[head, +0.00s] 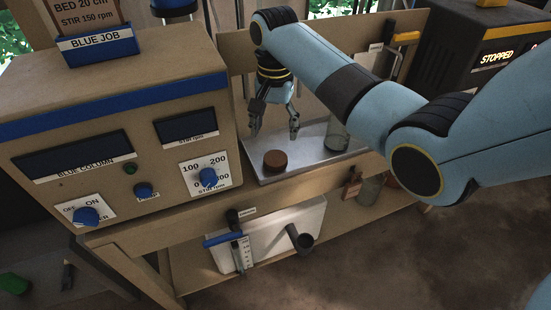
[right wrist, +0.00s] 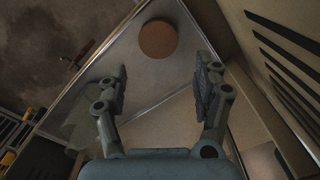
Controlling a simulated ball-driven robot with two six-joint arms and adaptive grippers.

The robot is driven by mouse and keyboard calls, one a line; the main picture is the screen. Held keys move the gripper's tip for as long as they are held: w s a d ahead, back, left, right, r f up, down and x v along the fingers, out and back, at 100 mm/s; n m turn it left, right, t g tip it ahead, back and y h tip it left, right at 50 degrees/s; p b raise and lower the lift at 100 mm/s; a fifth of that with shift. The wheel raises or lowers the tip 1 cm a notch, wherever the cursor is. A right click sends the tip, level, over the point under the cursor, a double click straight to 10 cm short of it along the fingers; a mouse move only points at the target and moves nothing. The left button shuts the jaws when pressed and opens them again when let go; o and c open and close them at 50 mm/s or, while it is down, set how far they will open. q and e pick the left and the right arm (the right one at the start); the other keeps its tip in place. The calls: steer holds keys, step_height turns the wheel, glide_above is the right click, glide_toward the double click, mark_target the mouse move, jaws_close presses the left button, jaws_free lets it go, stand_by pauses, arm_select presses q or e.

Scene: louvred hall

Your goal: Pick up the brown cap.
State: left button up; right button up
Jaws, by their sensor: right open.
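The brown cap (head: 275,161) is a short round disc lying on the metal tray (head: 308,158) on the bench. In the right wrist view the cap (right wrist: 158,39) lies beyond the fingertips, roughly centred between them. My right gripper (head: 273,129) is open and empty above the tray, just over and behind the cap. Its two spread fingers also show in the right wrist view (right wrist: 162,80), apart from the cap. My left gripper is in neither view.
A glass jar (head: 337,133) stands on the tray, right of the cap, partly behind my right arm. The blue-trimmed control box (head: 118,120) stands close on the left. A black machine reading STOPPED (head: 475,65) is at the right.

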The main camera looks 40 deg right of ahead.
mark_target(275, 159)
step_height(275, 159, down, 4)
steer(key=shift+r+b, duration=0.15)
steer(key=shift+b, duration=0.15)
steer(key=f, duration=0.3)
steer(key=f+b, duration=0.1)
steer(key=f, duration=0.1)
steer(key=shift+s+a+f, duration=0.15)
steer(key=shift+s+a, duration=0.1)
steer(key=shift+s, duration=0.1)
steer(key=c, duration=0.6)
